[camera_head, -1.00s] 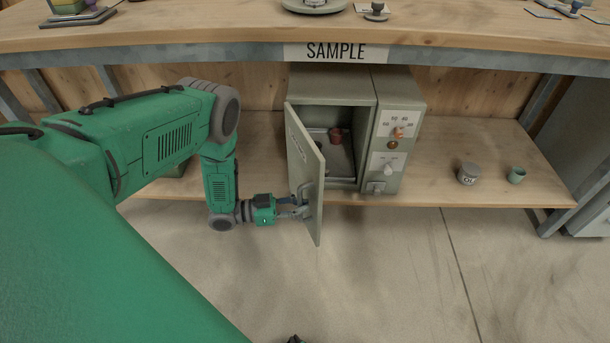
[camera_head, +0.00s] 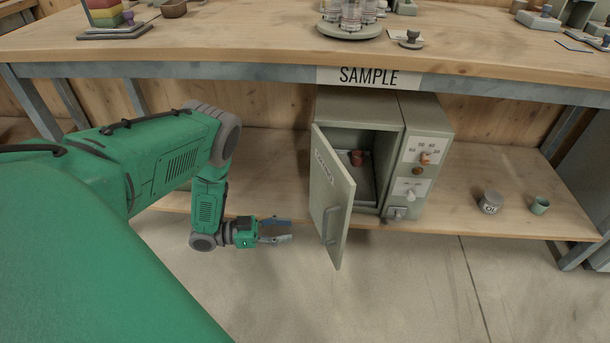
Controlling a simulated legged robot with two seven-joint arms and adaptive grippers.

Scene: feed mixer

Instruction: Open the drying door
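The drying door (camera_head: 326,193) of the grey-green oven (camera_head: 413,146) on the lower shelf stands swung open toward me, hinged at its left edge. Its bar handle (camera_head: 331,223) is on the outer face, near the free edge. A small red-brown cup (camera_head: 357,157) sits inside the chamber. My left gripper (camera_head: 291,230) is open and empty, to the left of the door and apart from the handle. My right gripper is not in view.
The workbench top (camera_head: 240,50) with a SAMPLE sign (camera_head: 369,77) overhangs the oven. A labelled jar (camera_head: 490,202) and a small green cup (camera_head: 539,205) stand on the lower shelf (camera_head: 460,190) at the right. The floor in front is clear.

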